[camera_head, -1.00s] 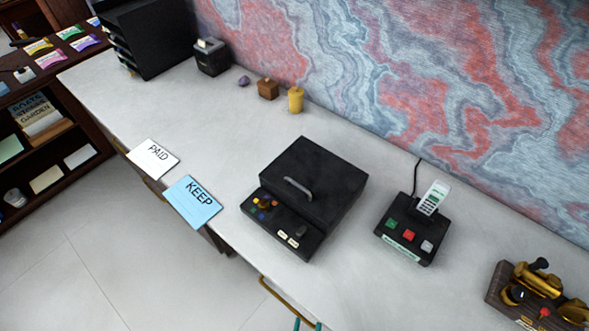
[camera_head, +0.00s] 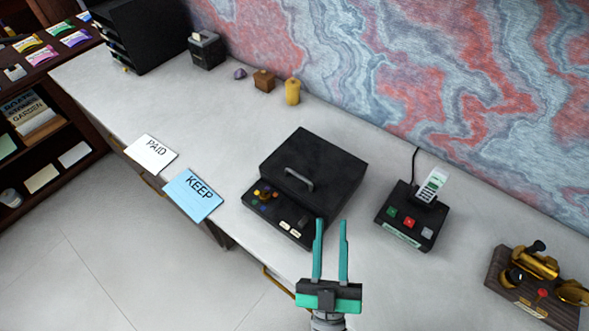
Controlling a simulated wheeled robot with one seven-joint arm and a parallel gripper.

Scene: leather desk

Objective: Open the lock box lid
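The black lock box (camera_head: 322,158) sits on the pale desk with its lid shut. A grey bar handle (camera_head: 299,180) is on the lid near its front edge. A lower front panel (camera_head: 277,212) carries several coloured knobs and two small pale labels. My gripper (camera_head: 330,222) is at the bottom centre, with two teal fingers parallel and apart. It is open and empty. Its fingertips appear near the right front corner of the box; I cannot tell whether they touch it.
A black card terminal (camera_head: 410,217) with coloured buttons stands right of the box. A wooden block with brass parts (camera_head: 535,285) is at far right. PAID (camera_head: 151,154) and KEEP (camera_head: 193,195) cards lie left. A yellow candle-like object (camera_head: 292,91) stands behind.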

